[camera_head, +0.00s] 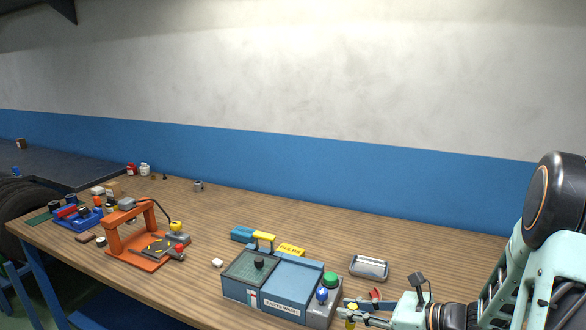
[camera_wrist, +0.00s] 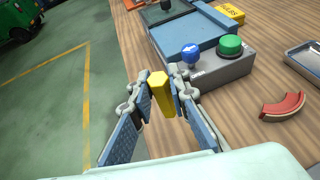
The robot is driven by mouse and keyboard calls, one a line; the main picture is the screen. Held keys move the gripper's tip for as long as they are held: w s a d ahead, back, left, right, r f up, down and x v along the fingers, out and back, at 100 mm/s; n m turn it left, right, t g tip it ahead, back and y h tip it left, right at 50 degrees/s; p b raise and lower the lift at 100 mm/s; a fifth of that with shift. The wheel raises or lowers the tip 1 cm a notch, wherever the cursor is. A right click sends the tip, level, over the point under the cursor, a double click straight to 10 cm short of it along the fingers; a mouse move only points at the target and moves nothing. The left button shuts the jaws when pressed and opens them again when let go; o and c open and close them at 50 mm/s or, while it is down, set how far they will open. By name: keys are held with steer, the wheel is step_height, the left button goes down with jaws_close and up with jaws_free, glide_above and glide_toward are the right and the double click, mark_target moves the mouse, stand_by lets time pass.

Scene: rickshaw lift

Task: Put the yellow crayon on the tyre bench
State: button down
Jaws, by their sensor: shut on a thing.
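The yellow crayon (camera_wrist: 158,90) is between the two fingers of my gripper (camera_wrist: 164,95) in the wrist view. My gripper is shut on it, beyond the front edge of the wooden workbench, with the floor below. In the head view my gripper (camera_head: 352,312) is at the lower right, in front of the parts washer's right end; a small bit of yellow (camera_head: 350,323) shows at its fingers. A dark-topped bench (camera_head: 60,163) stands at the far left with a tyre (camera_head: 14,203) by it; it looks like the tyre bench.
The wooden workbench (camera_head: 420,232) carries the parts washer (camera_head: 290,285), an orange press (camera_head: 128,240), a metal tray (camera_head: 369,267) and a red curved piece (camera_wrist: 283,107). Several small items crowd its left end. Open floor (camera_wrist: 55,90) lies in front of the workbench.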

mark_target(353, 306)
steer(key=shift+r+p, duration=1.9)
steer(key=shift+p, duration=0.65)
step_height(353, 306, down, 6)
steer(key=s, duration=0.1)
steer(key=shift+s+a, duration=0.3)
steer(key=shift+a, duration=0.1)
